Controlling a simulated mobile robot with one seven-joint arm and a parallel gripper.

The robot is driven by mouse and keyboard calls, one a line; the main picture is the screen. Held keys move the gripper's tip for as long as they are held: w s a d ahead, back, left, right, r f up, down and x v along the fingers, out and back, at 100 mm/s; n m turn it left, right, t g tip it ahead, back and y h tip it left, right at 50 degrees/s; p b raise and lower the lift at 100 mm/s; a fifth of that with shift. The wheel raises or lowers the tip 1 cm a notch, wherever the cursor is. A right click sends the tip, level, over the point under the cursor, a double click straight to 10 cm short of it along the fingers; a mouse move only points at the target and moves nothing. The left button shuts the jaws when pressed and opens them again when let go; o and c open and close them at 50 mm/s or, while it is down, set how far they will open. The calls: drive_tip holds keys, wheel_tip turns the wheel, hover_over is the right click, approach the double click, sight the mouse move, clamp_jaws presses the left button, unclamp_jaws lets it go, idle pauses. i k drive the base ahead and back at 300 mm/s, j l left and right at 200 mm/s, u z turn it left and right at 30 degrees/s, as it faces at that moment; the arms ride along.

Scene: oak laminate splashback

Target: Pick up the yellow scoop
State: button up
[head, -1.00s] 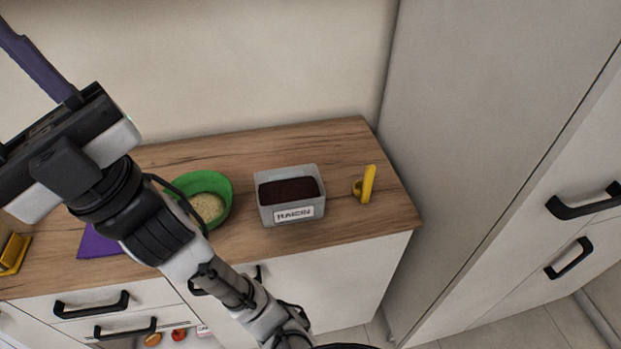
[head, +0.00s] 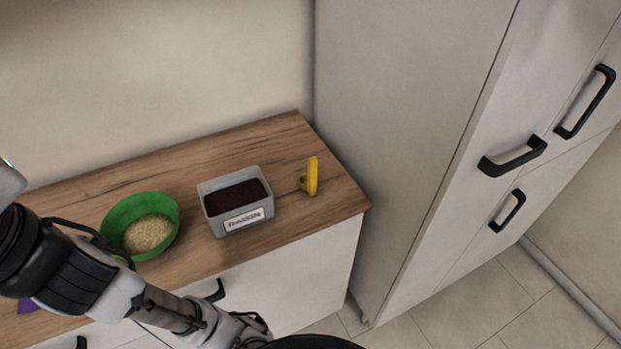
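The yellow scoop (head: 312,177) rests on the wooden counter near its right end, with its handle pointing up and its small bowl at the lower left. It stands just right of the grey raisin box, apart from it. My arm comes in from the lower left of the head view. My gripper is outside the picture, beyond the left edge, so its fingers cannot be seen.
A grey box (head: 264,211) labelled as raisins holds dark contents. A green bowl (head: 172,208) with pale grains stands left of it. The wooden counter (head: 340,199) is clear around the scoop. A tall white cabinet (head: 400,120) rises at the counter's right end.

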sight(308, 181)
drive_tip(key=u, duration=1)
drive_tip(key=z, duration=1)
drive_tip(key=j+u, duration=0.2)
drive_tip(key=j, duration=0.2)
drive_tip(key=i, duration=0.5)
